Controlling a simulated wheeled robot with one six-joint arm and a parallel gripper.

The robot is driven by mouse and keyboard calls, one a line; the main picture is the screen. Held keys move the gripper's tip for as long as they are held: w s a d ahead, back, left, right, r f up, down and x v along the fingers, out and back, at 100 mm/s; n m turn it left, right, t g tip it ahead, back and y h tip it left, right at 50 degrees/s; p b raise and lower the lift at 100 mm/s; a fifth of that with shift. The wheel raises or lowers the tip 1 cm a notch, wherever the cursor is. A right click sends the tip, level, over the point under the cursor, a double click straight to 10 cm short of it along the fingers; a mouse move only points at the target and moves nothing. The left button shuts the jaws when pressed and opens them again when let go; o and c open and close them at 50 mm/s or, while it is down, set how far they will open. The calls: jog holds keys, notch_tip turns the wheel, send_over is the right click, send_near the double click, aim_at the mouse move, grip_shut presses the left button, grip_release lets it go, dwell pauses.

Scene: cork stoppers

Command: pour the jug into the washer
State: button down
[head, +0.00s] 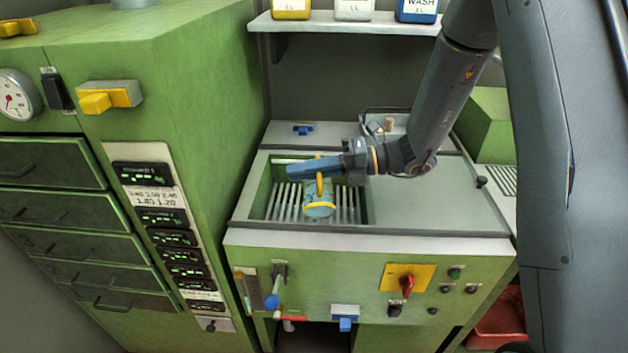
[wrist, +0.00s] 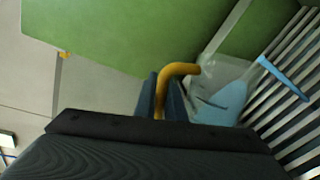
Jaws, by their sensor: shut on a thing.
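The jug (head: 319,195) is clear, with a yellow handle and rim and blue liquid inside. My gripper (head: 319,168) is shut on the yellow handle and holds the jug tilted over the opening of the washer (head: 350,252). The washer is a green machine with a grey top, and its open bay shows metal slats. In the wrist view the jug (wrist: 222,72) lies beyond the fingers (wrist: 163,98). A blue strip runs from its mouth out over the slats and looks like liquid pouring. Part of the jug is hidden by the fingers in the head view.
A tall green cabinet (head: 205,90) with a gauge, drawers and displays stands close on the left. A shelf (head: 345,24) with several containers is above the back. The flat grey top (head: 430,195) right of the opening is clear. A red bin (head: 497,325) is at lower right.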

jog(key=shift+w+a+f+m+g+p, duration=0.15)
jog(key=shift+w+m+p, duration=0.2)
jog(key=shift+w, duration=0.45)
jog(key=shift+w+m+g+p, duration=0.15)
jog(key=shift+w+m+p, duration=0.15)
jog(key=shift+w, duration=0.45)
jog(key=shift+w+r+m+p, duration=0.5)
jog(key=shift+w+m+p, duration=0.15)
jog(key=shift+m+p, duration=0.15)
jog(key=shift+w+a+r+m, duration=0.1)
jog(key=shift+w+m, duration=0.15)
jog(key=shift+w, duration=0.1)
